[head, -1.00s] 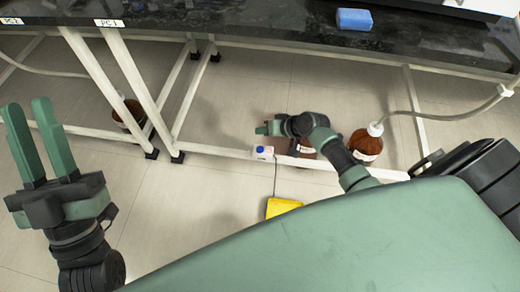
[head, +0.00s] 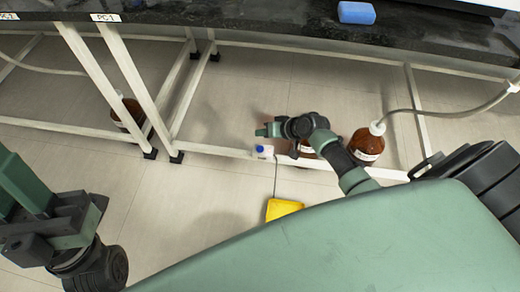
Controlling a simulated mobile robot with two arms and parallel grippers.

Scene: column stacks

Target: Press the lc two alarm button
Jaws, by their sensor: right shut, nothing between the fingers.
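A small white box with a blue round top (head: 261,150), which looks like a button, sits on the white lower rail of the bench frame. No label on it can be read. My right gripper (head: 263,131) is shut and empty, just above and behind the blue top in the picture. I cannot tell if they touch, but a small gap seems to show. My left gripper (head: 10,190) is at the left edge, away from the button, its fingers apart and partly cut off by the frame.
A brown bottle (head: 366,146) with a white cap and tube stands right of my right arm; another stands partly behind it. A yellow object (head: 283,209) lies on the floor below the button. The dark bench top (head: 250,28) holds a blue block (head: 356,13).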

